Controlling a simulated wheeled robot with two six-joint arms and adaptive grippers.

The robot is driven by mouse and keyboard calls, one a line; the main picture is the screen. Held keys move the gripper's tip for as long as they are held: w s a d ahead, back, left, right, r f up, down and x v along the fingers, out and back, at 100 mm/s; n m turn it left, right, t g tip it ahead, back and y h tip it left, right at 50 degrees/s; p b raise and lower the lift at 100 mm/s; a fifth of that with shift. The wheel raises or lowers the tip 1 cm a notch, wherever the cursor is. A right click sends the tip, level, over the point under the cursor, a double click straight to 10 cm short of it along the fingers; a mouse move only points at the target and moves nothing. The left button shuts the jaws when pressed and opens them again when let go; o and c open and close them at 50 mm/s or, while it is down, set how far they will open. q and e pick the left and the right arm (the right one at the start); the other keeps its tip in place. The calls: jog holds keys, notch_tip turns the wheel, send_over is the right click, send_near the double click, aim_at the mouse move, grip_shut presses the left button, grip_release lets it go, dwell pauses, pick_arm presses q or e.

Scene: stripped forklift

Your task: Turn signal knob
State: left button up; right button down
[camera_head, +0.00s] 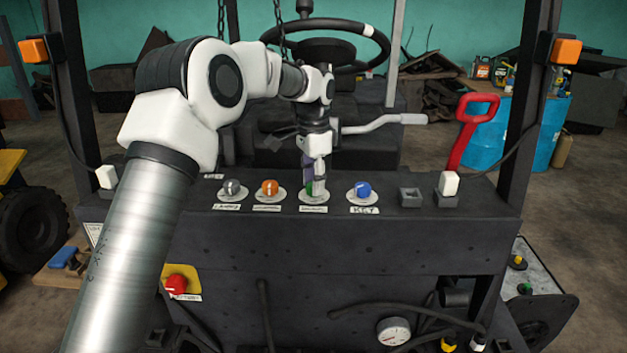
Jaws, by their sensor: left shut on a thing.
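My left gripper (315,184) points down at the panel and is shut on the green knob (309,188), the third knob from the left. The fingers hide most of this knob, so its turn angle cannot be seen. The label below it is too small to read surely. In the same row are a grey knob (232,187), an orange knob (269,188) and a blue knob (362,189) with a label reading KEY. My right gripper is not in view.
A steering wheel (335,27) stands behind the panel. A grey lever (385,123) and a red handle (474,127) rise to the right of my gripper. Dark posts with orange lamps (566,51) flank the panel. A red knob (177,284) sits lower left.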

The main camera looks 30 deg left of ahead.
pick_arm(q)
jog(key=shift+f+n, duration=0.2)
jog(key=shift+n, duration=0.1)
jog(key=n, duration=0.3)
jog(key=shift+s+f+n, duration=0.1)
jog(key=shift+n, duration=0.2)
jog(key=n, duration=0.4)
jog(key=shift+d+n, duration=0.1)
jog(key=shift+n, duration=0.2)
jog(key=o, duration=1.1)
jog(key=shift+o, duration=0.2)
jog(key=shift+w, duration=0.2)
jog(key=shift+r, duration=0.2)
